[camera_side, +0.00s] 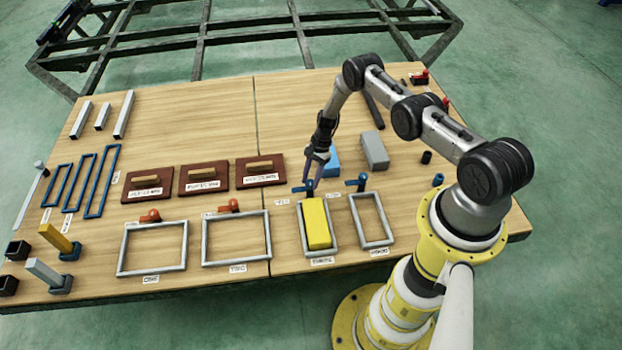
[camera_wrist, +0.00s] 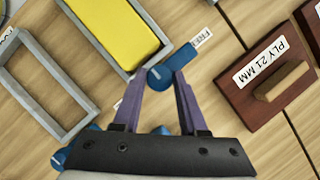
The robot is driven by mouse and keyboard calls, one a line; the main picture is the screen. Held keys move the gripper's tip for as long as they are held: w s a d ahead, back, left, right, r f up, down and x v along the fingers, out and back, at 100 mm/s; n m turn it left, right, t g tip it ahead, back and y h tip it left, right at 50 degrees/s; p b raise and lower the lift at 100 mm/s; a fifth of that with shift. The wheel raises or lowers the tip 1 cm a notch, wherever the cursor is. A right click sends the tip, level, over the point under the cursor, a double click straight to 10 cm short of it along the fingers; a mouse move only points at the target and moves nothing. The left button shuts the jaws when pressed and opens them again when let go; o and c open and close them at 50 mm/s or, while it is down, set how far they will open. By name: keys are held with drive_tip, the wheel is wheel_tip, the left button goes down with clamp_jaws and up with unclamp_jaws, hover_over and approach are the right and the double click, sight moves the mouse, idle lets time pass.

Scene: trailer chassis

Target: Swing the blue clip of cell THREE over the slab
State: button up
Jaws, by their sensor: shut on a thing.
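Cell THREE is a grey frame (camera_side: 334,239) on the wooden table with a yellow slab (camera_side: 318,222) lying in it. The slab also shows in the wrist view (camera_wrist: 118,32). The blue clip (camera_side: 300,188) sits at the frame's far end. In the wrist view its arm (camera_wrist: 184,60) points away from the slab, toward a tag reading FREE (camera_wrist: 202,38). My gripper (camera_side: 309,186) is shut on the clip; in the wrist view its purple fingertips (camera_wrist: 161,80) flank the clip's round pivot end. The fingertips partly hide the clip.
An empty grey frame (camera_side: 387,236) with its own blue clip (camera_side: 356,183) stands close on the right. Two empty frames (camera_side: 203,240) with red clips are on the left. Brown boards with handles (camera_side: 259,182) lie behind. A blue block (camera_side: 332,162) and a grey block (camera_side: 374,150) stand beyond my gripper.

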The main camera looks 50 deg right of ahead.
drive_tip(key=shift+n, duration=0.3)
clamp_jaws()
drive_tip(key=n+g, duration=0.1)
drive_tip(key=n, duration=0.2)
drive_tip(key=shift+w+g, duration=0.15)
drive_tip(key=shift+g, duration=0.15)
drive_tip(key=n+g+h, duration=0.1)
drive_tip(key=n, duration=0.4)
drive_tip(key=shift+w, duration=0.1)
drive_tip(key=n, duration=0.2)
drive_tip(key=n+g+h, duration=0.1)
drive_tip(key=n, duration=0.1)
drive_tip(key=shift+a+n+h, duration=0.15)
drive_tip(key=shift+n+h, duration=0.15)
drive_tip(key=n+h, duration=0.1)
drive_tip(key=n, duration=0.3)
drive_tip(key=shift+w+a+n+g+h, duration=0.1)
drive_tip(key=shift+n+g+h, duration=0.2)
drive_tip(key=shift+g+h, duration=0.1)
drive_tip(key=o, duration=1.1)
unclamp_jaws()
